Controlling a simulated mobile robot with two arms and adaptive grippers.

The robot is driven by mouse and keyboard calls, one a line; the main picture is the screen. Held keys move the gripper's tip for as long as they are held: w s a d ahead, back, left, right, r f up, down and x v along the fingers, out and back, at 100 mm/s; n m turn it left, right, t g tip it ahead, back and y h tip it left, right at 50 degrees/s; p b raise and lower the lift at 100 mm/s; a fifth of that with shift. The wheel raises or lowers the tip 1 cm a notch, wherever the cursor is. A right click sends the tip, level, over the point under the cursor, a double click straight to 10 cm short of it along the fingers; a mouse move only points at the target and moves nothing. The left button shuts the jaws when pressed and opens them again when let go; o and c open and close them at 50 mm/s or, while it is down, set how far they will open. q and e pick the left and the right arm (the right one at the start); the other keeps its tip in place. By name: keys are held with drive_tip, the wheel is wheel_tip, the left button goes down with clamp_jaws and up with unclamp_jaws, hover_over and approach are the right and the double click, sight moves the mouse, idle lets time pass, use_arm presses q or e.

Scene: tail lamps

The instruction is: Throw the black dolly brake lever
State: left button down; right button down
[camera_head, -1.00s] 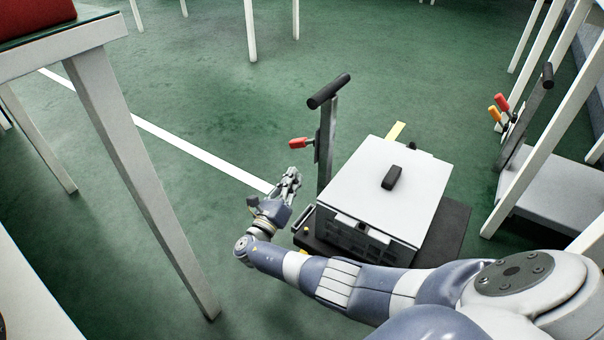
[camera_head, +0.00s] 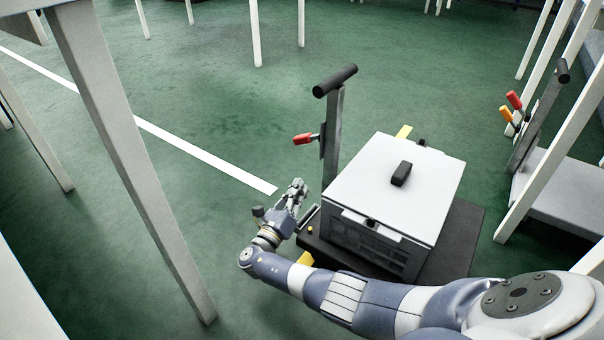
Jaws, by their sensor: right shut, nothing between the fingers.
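The black dolly (camera_head: 464,228) stands on the floor at centre right, with an upright post topped by a black T-handle (camera_head: 335,80). A lever with a red grip (camera_head: 303,139) sticks out to the left from the post. A short bar (camera_head: 308,216) and a small yellow knob (camera_head: 310,230) sit at the base by the post. My right gripper (camera_head: 298,188) is shut and empty, left of the post and below the red grip, apparently not touching either. My left gripper is not in view.
A grey-white box (camera_head: 395,180) with a black handle (camera_head: 401,174) rides on the black dolly. A grey dolly (camera_head: 570,187) with red and orange lever grips stands at the right. A table leg (camera_head: 140,180) stands at left; open green floor lies beyond.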

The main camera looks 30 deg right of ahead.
sight(307, 138)
drive_tip(key=w+d+r+b, duration=0.5)
drive_tip(key=w+d+b, duration=0.1)
drive_tip(key=d, duration=0.1)
drive_tip(key=shift+w+r, duration=0.15)
drive_tip(key=shift+r, duration=0.05)
idle(0.3)
